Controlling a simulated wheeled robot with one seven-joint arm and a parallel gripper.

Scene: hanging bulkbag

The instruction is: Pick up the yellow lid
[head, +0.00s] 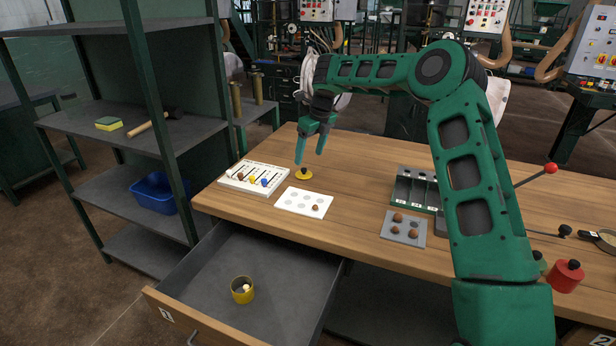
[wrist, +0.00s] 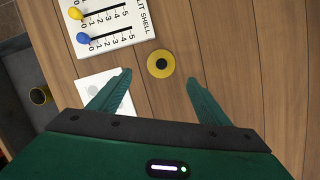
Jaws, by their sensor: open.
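The yellow lid (head: 304,175) is a small round disc with a dark knob in its middle. It lies flat on the wooden table, just behind the white card with round spots. In the wrist view the open fingers (wrist: 158,78) show fully, and the lid's whole outline is visible.
A white slider board (head: 254,177) stands left of the lid, and the white spotted card (head: 304,202) lies in front. A grey tray with brown balls (head: 404,228) and a compartment box (head: 416,188) stand right. The open drawer (head: 250,265) holds a yellow cup (head: 242,290).

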